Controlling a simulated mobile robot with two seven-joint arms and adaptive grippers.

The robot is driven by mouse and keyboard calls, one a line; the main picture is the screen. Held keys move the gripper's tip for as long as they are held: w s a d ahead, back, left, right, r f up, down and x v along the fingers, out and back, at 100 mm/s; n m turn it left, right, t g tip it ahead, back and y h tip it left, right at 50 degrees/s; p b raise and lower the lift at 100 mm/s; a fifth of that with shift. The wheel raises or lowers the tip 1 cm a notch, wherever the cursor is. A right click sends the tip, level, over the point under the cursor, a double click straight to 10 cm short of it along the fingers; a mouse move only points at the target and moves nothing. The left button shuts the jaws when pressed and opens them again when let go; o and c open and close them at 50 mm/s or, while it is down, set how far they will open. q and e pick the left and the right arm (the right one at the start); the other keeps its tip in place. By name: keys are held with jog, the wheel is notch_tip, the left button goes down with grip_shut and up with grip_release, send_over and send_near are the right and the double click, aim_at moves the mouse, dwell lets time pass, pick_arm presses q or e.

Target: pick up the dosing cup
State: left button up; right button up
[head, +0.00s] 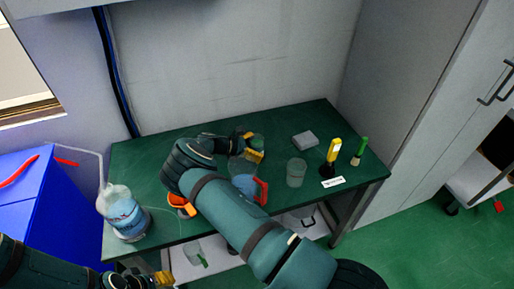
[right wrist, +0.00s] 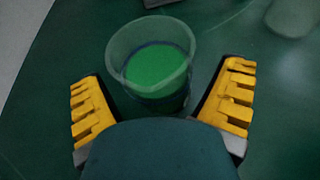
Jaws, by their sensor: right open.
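The likely dosing cup is a small clear cup (right wrist: 152,72), bright green inside, standing on the dark green table in the right wrist view. In the head view the cup (head: 259,142) is partly hidden by my right gripper. My right gripper (head: 251,146) is open, with its yellow fingers on either side of the cup. In the right wrist view a gap shows between the cup and each finger. My left gripper (head: 163,279) is at the lower left, below the table's front edge, and its opening is unclear.
A clear beaker (head: 296,173), a grey box (head: 305,140), a yellow bottle (head: 333,151) and a green-handled brush (head: 360,152) stand to the right. My right arm hides part of the table (head: 141,160).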

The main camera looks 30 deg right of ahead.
jog(key=shift+c, duration=0.2)
jog(key=c, duration=1.3)
jog(key=shift+r, duration=0.2)
